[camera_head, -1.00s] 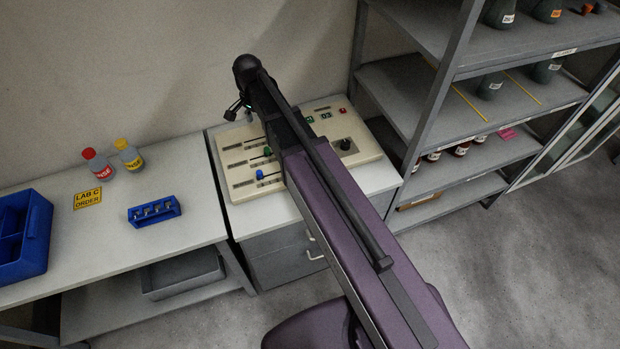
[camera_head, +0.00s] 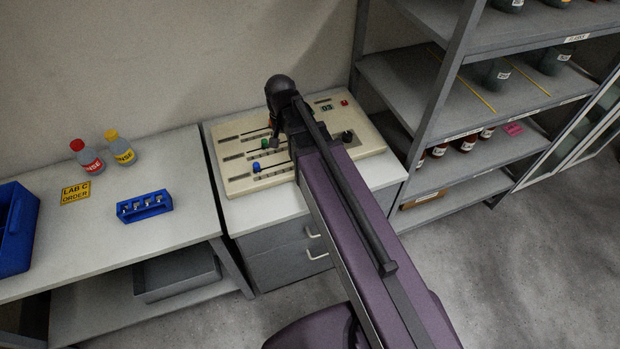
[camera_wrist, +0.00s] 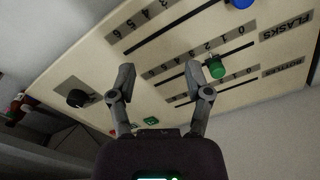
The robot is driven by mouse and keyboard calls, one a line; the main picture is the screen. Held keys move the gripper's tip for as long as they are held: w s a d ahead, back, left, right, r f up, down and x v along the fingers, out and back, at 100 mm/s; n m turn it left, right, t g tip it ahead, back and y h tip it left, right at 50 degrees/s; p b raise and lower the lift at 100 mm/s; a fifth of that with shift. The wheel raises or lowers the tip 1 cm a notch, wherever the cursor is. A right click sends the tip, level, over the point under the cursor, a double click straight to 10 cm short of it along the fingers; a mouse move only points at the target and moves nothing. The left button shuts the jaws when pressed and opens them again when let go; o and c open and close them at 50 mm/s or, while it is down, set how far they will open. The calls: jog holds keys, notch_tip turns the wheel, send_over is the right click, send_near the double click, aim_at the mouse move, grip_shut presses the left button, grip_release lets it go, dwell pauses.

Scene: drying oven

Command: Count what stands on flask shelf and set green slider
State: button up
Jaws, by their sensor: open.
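The green slider knob (camera_wrist: 216,68) sits in a slot on the cream control panel (camera_head: 236,185); it also shows in the head view (camera_head: 265,143). In the wrist view it stands near the low end of a 0-upward scale, close to 1 and 2; the exact mark is unclear. A FLASKS label (camera_wrist: 285,27) lies beyond that end. My gripper (camera_wrist: 165,84) is open and empty over the panel, with the knob by its right fingertip, contact unclear. Two dark flasks (camera_head: 497,75) (camera_head: 553,61) show on the rack's middle shelf (camera_head: 405,88). Flasks on the upper shelf are cut off; the shelf labels are unreadable.
A blue knob (camera_head: 256,167) sits in the neighbouring slot. Brown bottles (camera_head: 465,143) stand on a lower shelf. Left of the panel, the bench (camera_head: 100,232) holds a red-capped bottle (camera_head: 88,157), a yellow-capped bottle (camera_head: 119,147) and a blue rack (camera_head: 145,207).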

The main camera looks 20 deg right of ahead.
jog(key=s+d+f+n+b, duration=0.1)
jog(key=s+f+b, duration=0.1)
jog(key=s, duration=0.1)
jog(key=s+d+f+n+b, duration=0.3)
jog(key=s+d+f+b, duration=0.1)
jog(key=s, duration=0.1)
jog(key=shift+s+f+n, duration=0.35)
jog(key=shift+n, duration=0.05)
dwell(4.0)
